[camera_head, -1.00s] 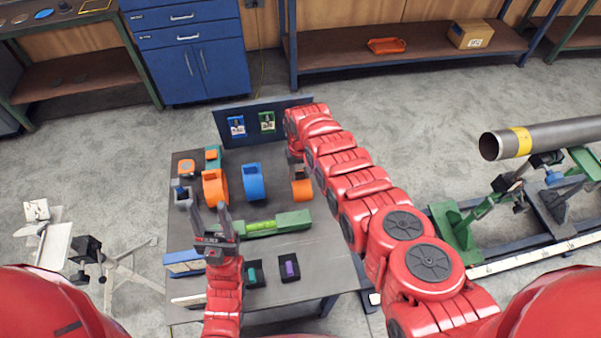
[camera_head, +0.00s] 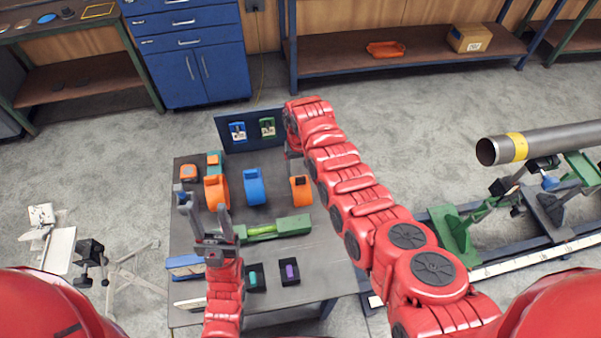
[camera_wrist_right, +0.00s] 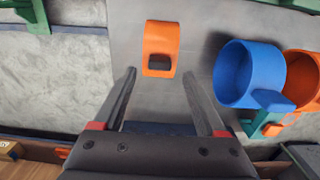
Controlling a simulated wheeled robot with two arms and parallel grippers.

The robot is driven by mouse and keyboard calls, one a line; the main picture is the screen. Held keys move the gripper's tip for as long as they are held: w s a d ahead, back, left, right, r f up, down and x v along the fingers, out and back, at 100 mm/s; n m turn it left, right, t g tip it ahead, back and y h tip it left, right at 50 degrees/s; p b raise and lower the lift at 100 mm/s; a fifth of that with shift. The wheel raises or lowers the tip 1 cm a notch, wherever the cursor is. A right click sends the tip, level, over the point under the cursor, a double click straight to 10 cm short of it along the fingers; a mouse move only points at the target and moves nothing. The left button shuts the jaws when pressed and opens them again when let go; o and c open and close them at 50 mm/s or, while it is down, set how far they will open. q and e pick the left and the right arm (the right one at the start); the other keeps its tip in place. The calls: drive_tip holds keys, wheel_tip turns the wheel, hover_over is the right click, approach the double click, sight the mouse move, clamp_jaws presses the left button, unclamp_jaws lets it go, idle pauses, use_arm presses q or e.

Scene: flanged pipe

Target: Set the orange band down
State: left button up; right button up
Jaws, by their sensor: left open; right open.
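One orange band (camera_head: 301,190) sits on the grey table (camera_head: 318,260), to the right of a blue band (camera_head: 253,186). In the right wrist view the orange band (camera_wrist_right: 161,35) stands just beyond my right gripper (camera_wrist_right: 158,76), whose two fingers are apart with nothing between them. In the head view the right gripper is mostly hidden by its own arm, at the table's far right side. A second orange band (camera_head: 211,194) stands left of the blue one. My left gripper (camera_head: 209,213) is open and empty over the table's left part.
A green level-like tool (camera_head: 290,226) lies in front of the bands. Two dark holders with teal (camera_head: 253,278) and purple (camera_head: 290,271) pieces sit near the front. A dark upright panel (camera_head: 253,130) stands at the back. A steel pipe (camera_head: 560,136) rests on stands at right.

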wheel_tip(320, 180, up, 7)
drive_tip(key=b, duration=0.2)
drive_tip(key=shift+f, duration=0.15)
idle(0.5)
